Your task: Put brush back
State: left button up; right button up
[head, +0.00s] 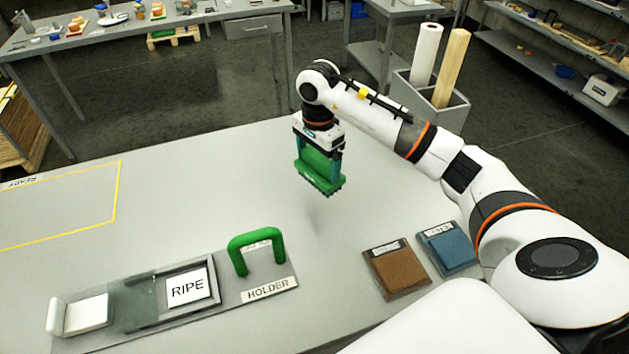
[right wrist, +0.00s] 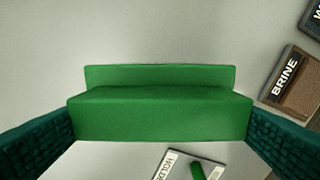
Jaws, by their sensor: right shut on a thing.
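A green brush (head: 318,172) is held in my right gripper (head: 320,160), above the table and apart from it, with its bristles pointing down. In the right wrist view the brush's green body (right wrist: 160,115) spans the gap between the two dark teal fingers. The holder (head: 257,252) is a green arch on a grey base, with a "HOLDER" label in front, near the table's front edge. The brush hangs behind and to the right of it. Part of the holder shows at the bottom of the right wrist view (right wrist: 197,171). My left gripper is not in view.
A brown "BRINE" pad (head: 398,270) and a blue "WATER" pad (head: 447,250) lie right of the holder. A tray with a "RIPE" card (head: 187,288) and a white block (head: 80,314) are left of it. A yellow outline marks the left; the table's middle is clear.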

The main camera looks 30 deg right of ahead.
aim_at(318, 180)
jog(key=shift+s+a+f, duration=0.1)
jog(key=shift+s+f, duration=0.1)
jog(key=shift+f, duration=0.9)
jog(key=shift+f+p, duration=0.3)
jog(key=shift+f, duration=0.05)
notch_tip(318, 180, down, 4)
jog(key=shift+w+r+p, duration=0.15)
jog(key=shift+r+p, duration=0.05)
jog(key=shift+p, duration=0.3)
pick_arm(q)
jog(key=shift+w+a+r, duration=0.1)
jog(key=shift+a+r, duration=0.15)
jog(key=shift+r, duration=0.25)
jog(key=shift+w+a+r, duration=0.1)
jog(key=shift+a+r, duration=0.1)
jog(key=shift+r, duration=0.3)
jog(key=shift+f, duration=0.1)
pick_arm(e)
jog(key=shift+f, duration=0.1)
